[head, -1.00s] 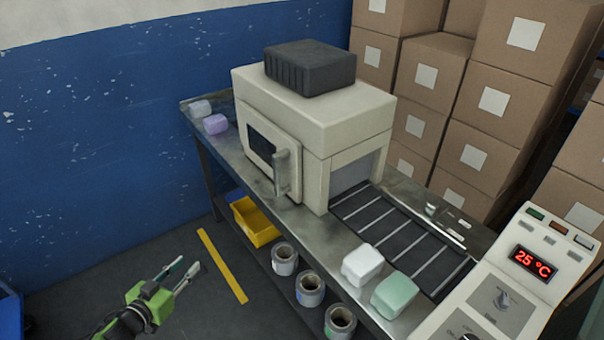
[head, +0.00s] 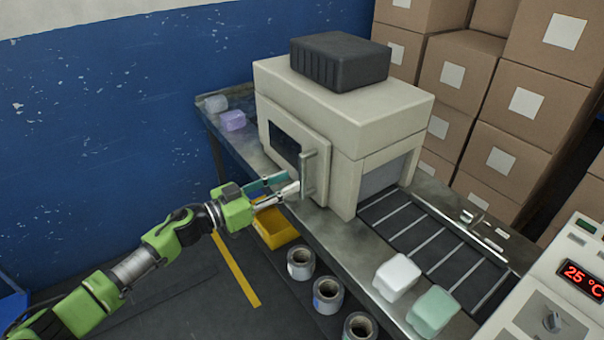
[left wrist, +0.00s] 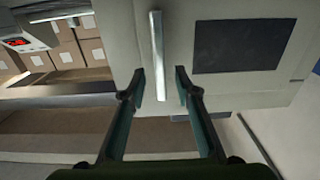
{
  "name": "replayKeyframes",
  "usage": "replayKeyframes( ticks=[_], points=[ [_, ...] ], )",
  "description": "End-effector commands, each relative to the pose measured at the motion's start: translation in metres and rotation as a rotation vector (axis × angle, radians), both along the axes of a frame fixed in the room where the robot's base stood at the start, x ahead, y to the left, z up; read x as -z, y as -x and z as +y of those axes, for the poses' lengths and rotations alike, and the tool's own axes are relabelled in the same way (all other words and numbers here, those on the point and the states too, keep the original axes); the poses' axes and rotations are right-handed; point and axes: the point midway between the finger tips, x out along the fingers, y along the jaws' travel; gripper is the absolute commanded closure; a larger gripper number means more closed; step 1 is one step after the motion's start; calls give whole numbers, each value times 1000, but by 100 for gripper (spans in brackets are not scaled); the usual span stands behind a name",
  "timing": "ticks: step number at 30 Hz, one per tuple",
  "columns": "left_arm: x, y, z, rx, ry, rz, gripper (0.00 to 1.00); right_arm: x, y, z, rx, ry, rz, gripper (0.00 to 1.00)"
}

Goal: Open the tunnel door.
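The tunnel door (head: 317,143) is a cream panel with a dark window (head: 284,143) on the front side of the cream tunnel housing (head: 350,110). It looks closed. Its upright metal handle (head: 308,175) is near the door's right edge in the head view. My left gripper (head: 290,183) is at the handle. In the left wrist view, the left gripper's fingers (left wrist: 160,84) are spread, with the lower end of the handle (left wrist: 157,50) between them and gaps on both sides. The door (left wrist: 215,88) and window (left wrist: 240,45) fill much of that view. My right gripper is not in view.
A steel table with a slatted conveyor (head: 420,235) carries a white block (head: 397,275), a green block (head: 433,312) and a purple block (head: 232,121). A yellow bin (head: 277,230) and rolls (head: 328,295) sit below. A control panel (head: 550,305) reads 25 °C.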

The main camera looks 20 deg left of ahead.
Motion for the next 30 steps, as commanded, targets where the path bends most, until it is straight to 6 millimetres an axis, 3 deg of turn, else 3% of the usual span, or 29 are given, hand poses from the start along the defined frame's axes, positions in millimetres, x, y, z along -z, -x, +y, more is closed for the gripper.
replayKeyframes(
  ticks=[3,9,21,24,30],
  points=[
    [-3,-20,-15,-1,2,-3,71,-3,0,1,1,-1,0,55],
    [0,-39,-29,-2,1,0,71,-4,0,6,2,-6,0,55],
    [0,-44,-34,-1,0,0,71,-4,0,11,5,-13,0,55],
    [0,-44,-34,-1,0,0,97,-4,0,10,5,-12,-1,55],
    [0,-44,-34,-1,0,0,100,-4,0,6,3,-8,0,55]
  ],
)
